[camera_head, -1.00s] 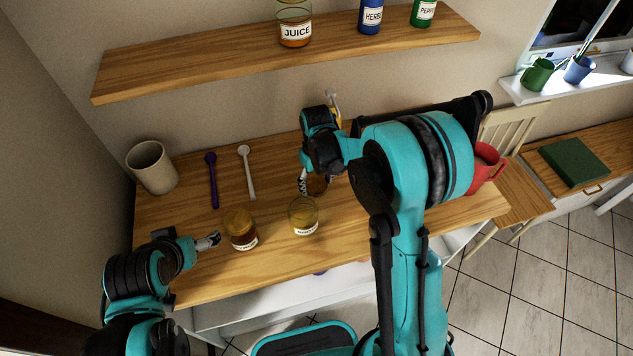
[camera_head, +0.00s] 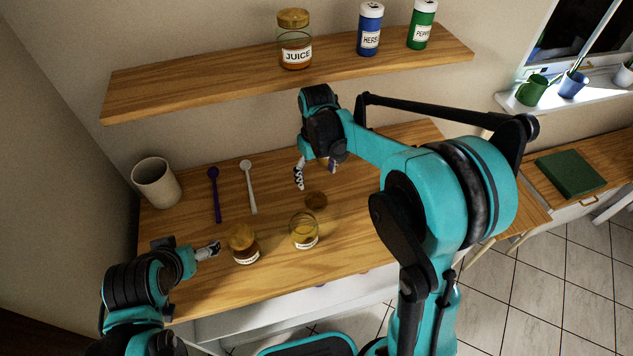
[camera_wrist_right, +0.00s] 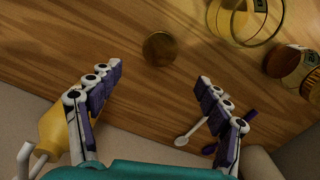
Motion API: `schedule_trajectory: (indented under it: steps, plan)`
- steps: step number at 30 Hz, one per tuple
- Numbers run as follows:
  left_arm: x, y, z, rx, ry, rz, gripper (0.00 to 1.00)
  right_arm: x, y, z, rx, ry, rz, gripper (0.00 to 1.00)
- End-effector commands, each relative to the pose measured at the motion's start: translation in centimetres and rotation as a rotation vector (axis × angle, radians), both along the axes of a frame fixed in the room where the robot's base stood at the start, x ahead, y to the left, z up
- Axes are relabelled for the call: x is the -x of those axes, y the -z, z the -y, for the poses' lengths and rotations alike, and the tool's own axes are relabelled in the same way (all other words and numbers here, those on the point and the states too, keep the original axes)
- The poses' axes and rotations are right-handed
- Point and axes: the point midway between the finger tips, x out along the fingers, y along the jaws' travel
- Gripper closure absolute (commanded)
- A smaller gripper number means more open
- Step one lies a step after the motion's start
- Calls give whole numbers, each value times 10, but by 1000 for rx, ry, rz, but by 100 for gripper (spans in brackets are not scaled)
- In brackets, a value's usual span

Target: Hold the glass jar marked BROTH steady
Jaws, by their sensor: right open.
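Two glass jars stand on the wooden counter. One is lidded with brown contents (camera_head: 243,246); the other is open with yellowish contents (camera_head: 304,232). Their labels are too small to read, so I cannot tell which is marked BROTH. Both also show at the right of the right wrist view, the brown one (camera_wrist_right: 287,66) and the open one (camera_wrist_right: 243,22). A round brown lid (camera_head: 316,200) lies loose behind the open jar. My right gripper (camera_head: 316,172) is open and empty above and behind the lid. My left gripper (camera_head: 209,250) is just left of the brown jar; its opening is unclear.
A beige cup (camera_head: 156,183), purple spoon (camera_head: 215,195) and white spoon (camera_head: 249,188) are at the counter's back left. A yellow bottle (camera_wrist_right: 54,130) is beside my right fingers. The shelf (camera_head: 200,88) above holds a JUICE jar (camera_head: 295,42) and two shakers.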

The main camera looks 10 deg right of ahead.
Motion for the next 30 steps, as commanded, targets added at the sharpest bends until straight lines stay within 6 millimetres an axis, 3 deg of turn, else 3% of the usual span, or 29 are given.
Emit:
schedule_trajectory:
  steps: [5,8,12,17,24,30]
  plan:
    - [0,-3,0,0,0,0,13,5,-17,1,0,7,14,23]
    - [0,-2,0,0,0,0,13,19,-32,4,-4,32,57,23]
    - [0,-2,0,0,0,0,13,56,-60,12,-15,92,172,23]
    - [0,-2,0,0,0,0,13,104,-80,20,-37,173,320,23]
    - [0,-2,0,0,0,0,13,162,-79,28,-78,276,520,23]
    - [0,-2,0,0,0,0,13,182,-71,31,-100,318,604,23]
